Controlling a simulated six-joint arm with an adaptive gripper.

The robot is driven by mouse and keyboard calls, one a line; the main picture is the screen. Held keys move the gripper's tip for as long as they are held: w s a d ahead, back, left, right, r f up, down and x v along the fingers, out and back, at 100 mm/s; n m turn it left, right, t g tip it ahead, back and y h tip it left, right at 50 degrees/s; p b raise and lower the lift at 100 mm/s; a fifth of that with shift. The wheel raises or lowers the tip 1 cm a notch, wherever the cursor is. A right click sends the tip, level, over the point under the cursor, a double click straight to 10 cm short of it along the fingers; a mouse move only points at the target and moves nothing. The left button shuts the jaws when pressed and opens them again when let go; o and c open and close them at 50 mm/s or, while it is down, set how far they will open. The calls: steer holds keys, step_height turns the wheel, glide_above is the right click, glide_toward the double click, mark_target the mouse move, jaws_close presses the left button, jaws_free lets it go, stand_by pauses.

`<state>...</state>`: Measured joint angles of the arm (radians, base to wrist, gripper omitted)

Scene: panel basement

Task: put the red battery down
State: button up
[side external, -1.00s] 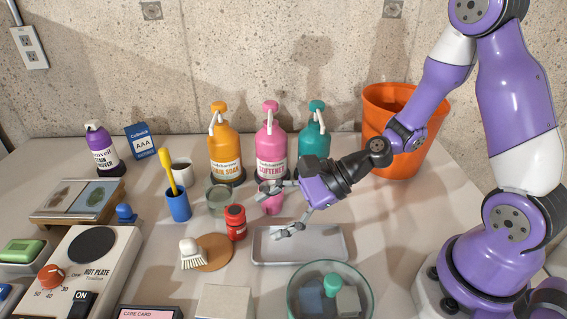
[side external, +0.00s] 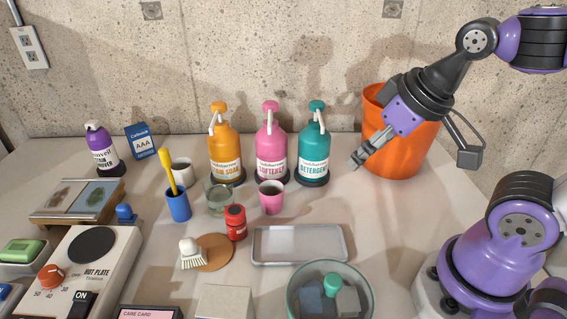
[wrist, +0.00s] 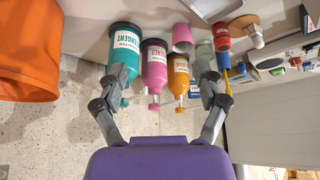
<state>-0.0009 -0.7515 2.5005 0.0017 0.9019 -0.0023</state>
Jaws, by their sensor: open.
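A small red cylinder with a dark top (side external: 235,223), which I take for the red battery, stands upright on the table left of the grey tray (side external: 258,259). It also shows near the top of the wrist view (wrist: 221,38). My gripper (side external: 413,158) is open with its fingers wide apart and nothing between them. It hangs in front of the orange bin at the right, well away from the red cylinder. In the wrist view my gripper (wrist: 160,90) has its two fingers spread in front of the bottles.
The orange bin (side external: 410,150) stands close behind my gripper. Teal (side external: 312,145), pink (side external: 271,145) and yellow (side external: 223,145) pump bottles line the back. A pink cup (side external: 271,201) and glass (side external: 218,199) stand near the red cylinder. A glass bowl (side external: 365,285) is in front. Table right of the tray is clear.

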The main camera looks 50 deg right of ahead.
steer(key=n+g, duration=0.1)
glide_toward(236, 210)
steer(key=w+d+f, duration=0.1)
steer(key=w, duration=0.1)
steer(key=shift+y, duration=0.3)
steer(key=x, duration=0.5)
steer(key=shift+s+f, duration=0.1)
steer(key=shift+s, duration=0.2)
steer(key=x, duration=0.5)
steer(key=shift+s+a+f, duration=0.25)
steer(key=shift+a+f, duration=0.1)
steer(key=shift+f, duration=0.05)
jaws_close()
